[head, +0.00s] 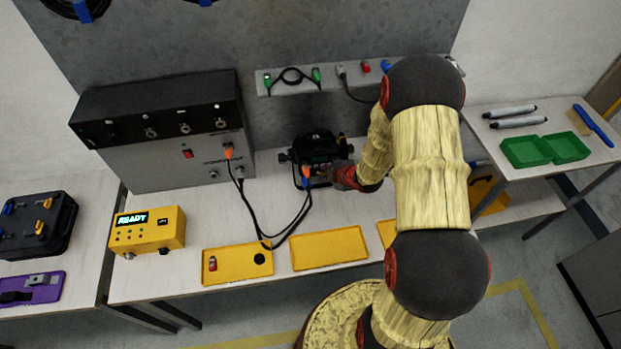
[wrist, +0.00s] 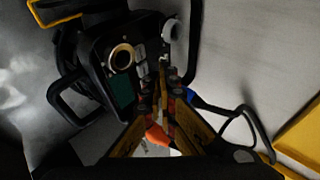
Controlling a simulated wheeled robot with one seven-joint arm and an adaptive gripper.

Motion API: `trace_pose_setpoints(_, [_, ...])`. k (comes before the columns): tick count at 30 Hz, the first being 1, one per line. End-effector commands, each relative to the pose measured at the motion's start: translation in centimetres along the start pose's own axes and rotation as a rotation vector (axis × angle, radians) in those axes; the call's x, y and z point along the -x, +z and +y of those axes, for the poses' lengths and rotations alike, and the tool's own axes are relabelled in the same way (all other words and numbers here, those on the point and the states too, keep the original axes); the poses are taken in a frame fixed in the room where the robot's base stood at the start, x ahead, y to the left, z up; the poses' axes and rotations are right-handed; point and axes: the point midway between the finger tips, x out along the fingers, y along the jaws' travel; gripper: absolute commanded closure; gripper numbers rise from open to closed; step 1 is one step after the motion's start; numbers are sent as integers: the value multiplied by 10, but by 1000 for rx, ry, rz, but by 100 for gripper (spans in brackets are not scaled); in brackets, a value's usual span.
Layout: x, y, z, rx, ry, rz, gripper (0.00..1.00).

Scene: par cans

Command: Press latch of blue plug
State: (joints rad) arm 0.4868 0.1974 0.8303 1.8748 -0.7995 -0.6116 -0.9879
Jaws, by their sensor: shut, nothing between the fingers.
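The black par can (head: 318,148) stands on the bench against the back wall. Its rear panel (wrist: 122,92), with a green screen and a brass-ringed socket, shows in the wrist view. A blue plug part (wrist: 205,102) with a black cable shows just right of my fingers, partly hidden by them. My gripper (head: 342,176) is at the right front of the par can, and its shut, empty fingers (wrist: 163,78) point at the panel. An orange plug part (head: 306,171) is at the par can's front. The blue plug's latch cannot be made out, nor whether my fingers touch it.
A grey and black power box (head: 160,135) stands left. Yellow trays (head: 329,249) line the bench front. Black cables (head: 270,238) droop between the box and par can. A socket strip (head: 330,100) runs along the wall behind. My arm hides the bench's right part.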

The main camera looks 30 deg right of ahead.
Motion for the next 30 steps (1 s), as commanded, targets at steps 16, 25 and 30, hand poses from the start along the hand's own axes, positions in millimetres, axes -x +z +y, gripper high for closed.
trace_pose_setpoints(16, [24, 17, 17, 0, -1, 1, 100])
trace_pose_setpoints(25, [24, 17, 17, 0, -1, 1, 100])
trace_pose_setpoints(30, [24, 17, 17, -5, -1, 0, 100])
